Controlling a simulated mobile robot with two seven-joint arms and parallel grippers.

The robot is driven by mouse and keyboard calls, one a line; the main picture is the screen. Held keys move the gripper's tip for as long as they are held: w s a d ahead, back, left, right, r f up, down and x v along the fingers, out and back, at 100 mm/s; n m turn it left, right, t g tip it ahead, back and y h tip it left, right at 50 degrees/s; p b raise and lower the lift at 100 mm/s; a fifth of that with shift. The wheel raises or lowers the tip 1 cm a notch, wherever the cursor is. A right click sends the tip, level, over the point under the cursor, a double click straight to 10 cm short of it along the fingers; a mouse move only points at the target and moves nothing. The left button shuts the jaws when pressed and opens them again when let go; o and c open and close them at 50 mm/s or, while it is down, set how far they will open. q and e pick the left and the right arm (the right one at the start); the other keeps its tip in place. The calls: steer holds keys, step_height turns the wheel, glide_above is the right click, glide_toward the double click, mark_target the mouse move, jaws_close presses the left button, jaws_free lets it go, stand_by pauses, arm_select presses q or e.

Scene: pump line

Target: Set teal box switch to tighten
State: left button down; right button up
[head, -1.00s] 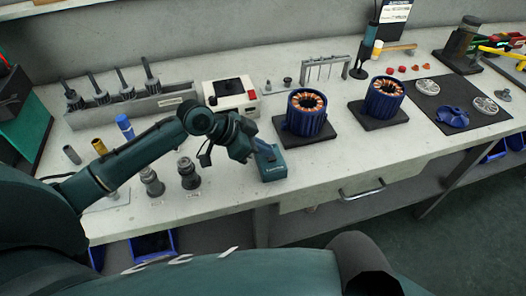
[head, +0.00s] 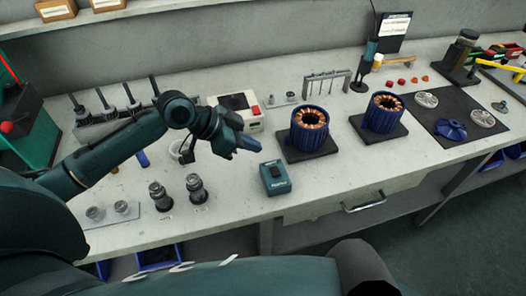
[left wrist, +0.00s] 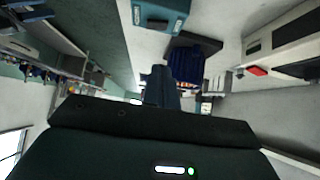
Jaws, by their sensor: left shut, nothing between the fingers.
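The teal box (head: 276,178) sits on the bench near its front edge, with a dark switch on its top face. I cannot tell which way the switch is set. My left gripper (head: 254,146) is shut and empty, above and a little behind the teal box, apart from it. In the left wrist view the shut fingers (left wrist: 160,86) point away from the camera and the teal box (left wrist: 163,14) shows at the top edge. My right gripper is not in view.
Two blue motor stators (head: 309,129) (head: 382,113) stand on dark pads right of the box. A white device with a red button (head: 254,110) stands behind my left gripper. Grey fittings (head: 196,190) stand to the left. Bench around the teal box is clear.

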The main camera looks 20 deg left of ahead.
arm_select(q)
steer(key=shift+v, duration=2.3)
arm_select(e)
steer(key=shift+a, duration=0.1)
arm_select(q)
steer(key=shift+w+b, duration=0.2)
steer(key=shift+b, duration=0.1)
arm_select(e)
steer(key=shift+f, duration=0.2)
arm_select(q)
steer(key=shift+r+n+g+h+b, duration=0.15)
steer(key=shift+n+g+h+b, duration=0.25)
steer(key=shift+g+h, duration=0.15)
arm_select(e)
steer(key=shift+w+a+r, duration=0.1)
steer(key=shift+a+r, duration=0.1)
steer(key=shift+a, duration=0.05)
